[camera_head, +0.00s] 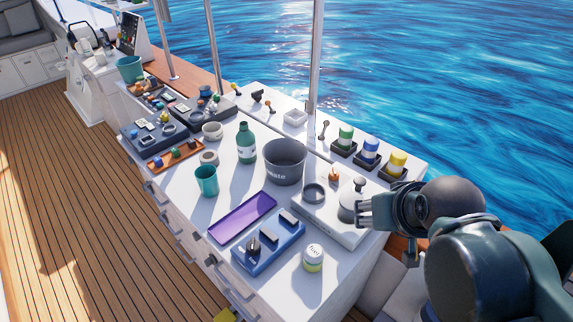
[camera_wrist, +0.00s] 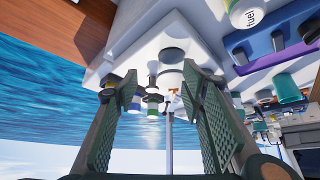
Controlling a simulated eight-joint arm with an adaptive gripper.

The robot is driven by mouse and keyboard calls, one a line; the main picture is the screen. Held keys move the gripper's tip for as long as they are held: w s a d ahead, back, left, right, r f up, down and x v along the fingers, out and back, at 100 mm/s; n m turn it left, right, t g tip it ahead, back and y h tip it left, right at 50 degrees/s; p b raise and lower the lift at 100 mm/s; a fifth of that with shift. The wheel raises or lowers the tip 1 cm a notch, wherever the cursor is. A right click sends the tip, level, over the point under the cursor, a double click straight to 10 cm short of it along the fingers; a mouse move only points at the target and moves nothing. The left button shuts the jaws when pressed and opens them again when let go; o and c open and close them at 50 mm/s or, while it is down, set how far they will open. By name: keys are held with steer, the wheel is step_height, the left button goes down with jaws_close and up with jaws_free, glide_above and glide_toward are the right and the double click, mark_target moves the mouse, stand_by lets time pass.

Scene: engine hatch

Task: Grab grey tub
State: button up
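The grey tub (camera_head: 286,162) is a dark grey, round, open-topped bucket with pale "waste" lettering. It stands upright on the white counter in the head view, behind the purple tray. My gripper (camera_head: 362,211) is to its right and nearer the camera, above the counter's right side and apart from the tub. In the wrist view my gripper (camera_wrist: 157,80) has its two green-padded fingers spread wide, with nothing held between them. I cannot surely pick out the tub in the wrist view.
A green bottle (camera_head: 246,146) stands left of the tub. A purple tray (camera_head: 241,218), blue holder (camera_head: 268,250) and fuel jar (camera_head: 313,259) are in front. A metal post rises behind.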

steer(key=o, duration=2)
steer(key=shift+c, duration=0.2)
